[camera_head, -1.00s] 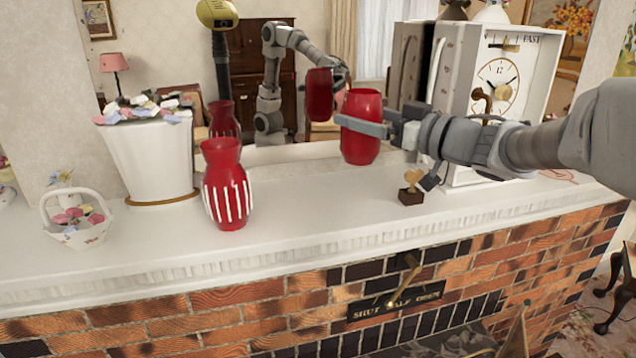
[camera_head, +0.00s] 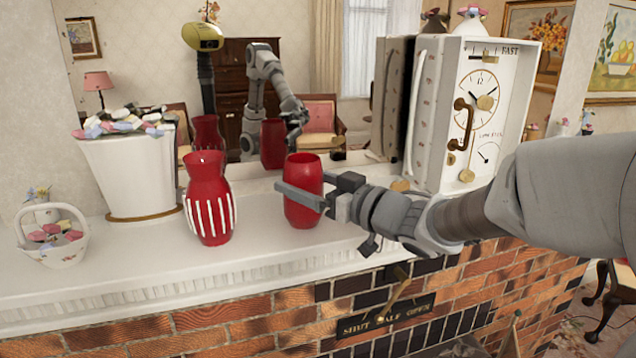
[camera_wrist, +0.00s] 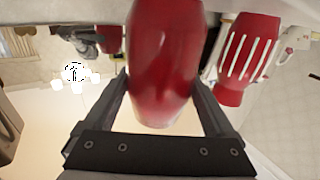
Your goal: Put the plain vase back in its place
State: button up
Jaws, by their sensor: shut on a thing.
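The plain red vase (camera_head: 303,191) is upright at the mantel, just right of the striped vase. My gripper (camera_head: 312,194) is shut on it from the right, with one finger across its front. In the wrist view the plain vase (camera_wrist: 165,65) sits between both fingers (camera_wrist: 163,95). I cannot tell if its base touches the mantel. The striped red vase (camera_head: 209,198), with white vertical stripes, stands on the mantel to the left; it also shows in the wrist view (camera_wrist: 248,58). A small gap separates the two vases in the head view.
A white planter (camera_head: 130,180) of colourful pieces and a small white basket (camera_head: 52,240) stand at the left. A large white clock (camera_head: 475,115) stands at the right, behind my arm. A mirror behind reflects the vases and my arm. The mantel's front edge (camera_head: 200,280) drops to brick.

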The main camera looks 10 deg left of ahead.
jog(key=shift+f, duration=0.1)
jog(key=o, duration=1.5)
jog(key=shift+s+d, duration=0.1)
jog(key=shift+d, duration=0.15)
jog(key=v, duration=1.1)
jog(key=shift+s+d, duration=0.15)
jog(key=shift+s, duration=0.1)
jog(key=shift+w, duration=0.1)
